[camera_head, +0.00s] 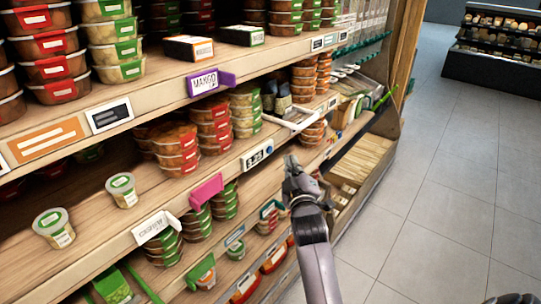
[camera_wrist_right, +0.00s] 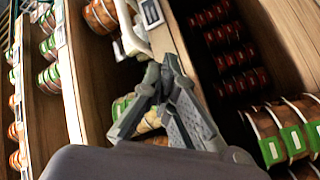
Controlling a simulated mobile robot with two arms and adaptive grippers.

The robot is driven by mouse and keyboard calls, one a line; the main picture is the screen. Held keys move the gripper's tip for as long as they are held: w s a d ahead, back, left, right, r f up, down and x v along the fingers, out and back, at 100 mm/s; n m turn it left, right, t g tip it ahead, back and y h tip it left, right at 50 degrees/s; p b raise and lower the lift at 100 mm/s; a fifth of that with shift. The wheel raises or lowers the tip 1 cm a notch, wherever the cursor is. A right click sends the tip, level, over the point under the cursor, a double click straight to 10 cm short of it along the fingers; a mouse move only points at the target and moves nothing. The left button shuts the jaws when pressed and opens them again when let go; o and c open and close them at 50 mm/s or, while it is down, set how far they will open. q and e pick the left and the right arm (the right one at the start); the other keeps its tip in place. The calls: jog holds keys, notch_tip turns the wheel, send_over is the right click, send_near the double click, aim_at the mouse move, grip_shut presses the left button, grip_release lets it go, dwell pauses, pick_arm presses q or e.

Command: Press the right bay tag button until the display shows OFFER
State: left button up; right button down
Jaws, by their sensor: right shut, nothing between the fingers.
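An electronic shelf tag (camera_head: 257,154) sits on the middle shelf's front edge in the head view. Its small dark display seems to show a number like a price, too small to read surely. A small blue spot, perhaps its button, is at its right end. My right gripper (camera_head: 290,163) is shut and empty, just right of the tag and apart from it in the picture. In the right wrist view its fingers (camera_wrist_right: 160,82) meet in front of the shelf edge. Whether they touch anything there is unclear. My left gripper is not in view.
A purple sign (camera_head: 208,82) and a pink sign (camera_head: 206,190) also stick out. Stacked food tubs (camera_head: 178,150) fill the shelves.

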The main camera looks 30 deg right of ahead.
aim_at(270, 150)
jog(key=shift+w+a, duration=0.3)
jog(key=shift+w, duration=0.5)
jog(key=shift+w+a, duration=0.3)
jog(key=shift+w, duration=0.45)
jog(key=shift+w+a, duration=0.1)
jog(key=shift+w, duration=0.05)
jog(key=shift+w+a, duration=0.1)
jog(key=shift+w, duration=0.15)
jog(key=shift+w+a+b, duration=0.15)
jog(key=shift+w+b, duration=0.15)
jog(key=shift+w, duration=0.05)
dwell(1.0)
jog(key=shift+s+d+p, duration=0.3)
jog(key=shift+s+p, duration=0.3)
jog(key=shift+s, duration=0.2)
